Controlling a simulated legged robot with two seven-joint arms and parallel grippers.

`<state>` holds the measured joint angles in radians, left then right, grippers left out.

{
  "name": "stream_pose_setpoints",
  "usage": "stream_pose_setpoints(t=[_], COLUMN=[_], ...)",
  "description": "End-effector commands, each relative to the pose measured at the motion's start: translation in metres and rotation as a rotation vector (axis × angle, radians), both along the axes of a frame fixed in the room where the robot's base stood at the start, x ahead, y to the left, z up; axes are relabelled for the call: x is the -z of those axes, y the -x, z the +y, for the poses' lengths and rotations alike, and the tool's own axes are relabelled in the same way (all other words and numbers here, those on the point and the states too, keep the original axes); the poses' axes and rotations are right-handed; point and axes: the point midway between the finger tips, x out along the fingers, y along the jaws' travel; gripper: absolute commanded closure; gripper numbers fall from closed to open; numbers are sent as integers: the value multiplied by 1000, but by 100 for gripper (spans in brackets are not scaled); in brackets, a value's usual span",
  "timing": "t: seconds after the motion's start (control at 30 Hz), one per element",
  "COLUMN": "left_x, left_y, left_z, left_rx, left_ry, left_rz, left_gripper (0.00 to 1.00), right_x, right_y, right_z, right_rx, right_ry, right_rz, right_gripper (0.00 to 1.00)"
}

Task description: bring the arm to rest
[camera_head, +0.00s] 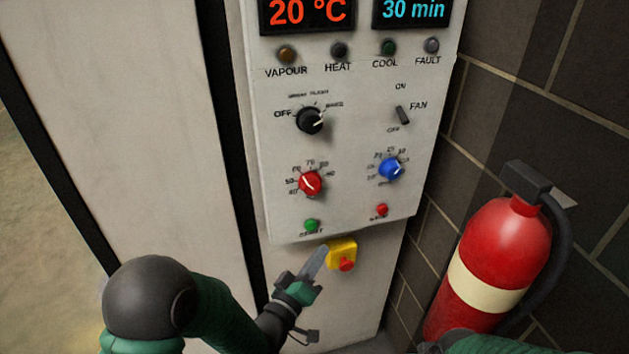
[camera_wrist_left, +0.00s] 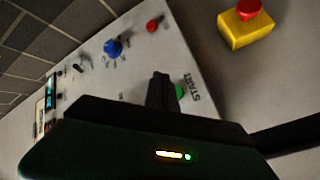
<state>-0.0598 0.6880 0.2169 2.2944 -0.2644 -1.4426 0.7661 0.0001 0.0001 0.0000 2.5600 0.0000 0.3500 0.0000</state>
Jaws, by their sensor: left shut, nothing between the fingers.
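My left gripper (camera_head: 314,262) is shut and empty. In the head view it is below the control panel (camera_head: 355,200), beside the yellow box with the red emergency button (camera_head: 347,265). In the left wrist view my gripper (camera_wrist_left: 161,80) shows dark, with the green start button (camera_wrist_left: 180,92) just beyond it and partly hidden. The yellow box with the red button (camera_wrist_left: 246,27) is at the upper right there. I cannot tell whether the gripper touches anything. My right gripper is not in view.
The panel carries a black selector knob (camera_head: 310,120), a red dial (camera_head: 311,183), a blue dial (camera_head: 390,169) and a fan switch (camera_head: 403,115). The displays read 20 °C and 30 min. A red fire extinguisher (camera_head: 500,240) stands at the right by the dark tiled wall (camera_head: 520,90).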

Motion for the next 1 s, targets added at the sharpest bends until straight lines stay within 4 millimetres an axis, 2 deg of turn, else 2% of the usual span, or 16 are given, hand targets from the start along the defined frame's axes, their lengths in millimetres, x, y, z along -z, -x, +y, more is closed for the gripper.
stream_pose_setpoints(t=[0.07, 0.17, 0.27, 0.33, 0.37, 0.4, 0.47, 0.5, 0.6, 0.7, 0.77, 1.0], left_x=[0, 4, 19, 32, 37, 44, 50, 53, 54, 53, 53, 55], left_y=[0, -2, 3, 21, 32, 51, 86, 111, 169, 208, 219, 224], left_z=[1, 13, 46, 81, 96, 117, 145, 160, 183, 192, 193, 193], left_rx=[-3, -26, -70, -91, -92, -89, -64, -36, 52, 125, 151, 162], left_ry=[-13, -125, -359, -551, -627, -719, -833, -893, -982, -1014, -1021, -1025], left_rz=[7, 61, 200, 344, 411, 507, 650, 742, 930, 1042, 1073, 1087], left_gripper=[100, 100, 100, 100, 100, 100, 100, 100, 100, 100, 100, 100], right_x=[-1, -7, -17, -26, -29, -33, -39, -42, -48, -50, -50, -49], right_y=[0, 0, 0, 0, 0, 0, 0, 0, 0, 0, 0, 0], right_z=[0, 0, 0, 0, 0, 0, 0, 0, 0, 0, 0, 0], right_rx=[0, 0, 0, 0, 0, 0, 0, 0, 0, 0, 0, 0], right_ry=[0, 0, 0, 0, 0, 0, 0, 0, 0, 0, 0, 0], right_rz=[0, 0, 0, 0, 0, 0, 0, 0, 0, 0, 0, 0], right_gripper=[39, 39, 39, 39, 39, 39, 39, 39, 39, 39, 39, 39])
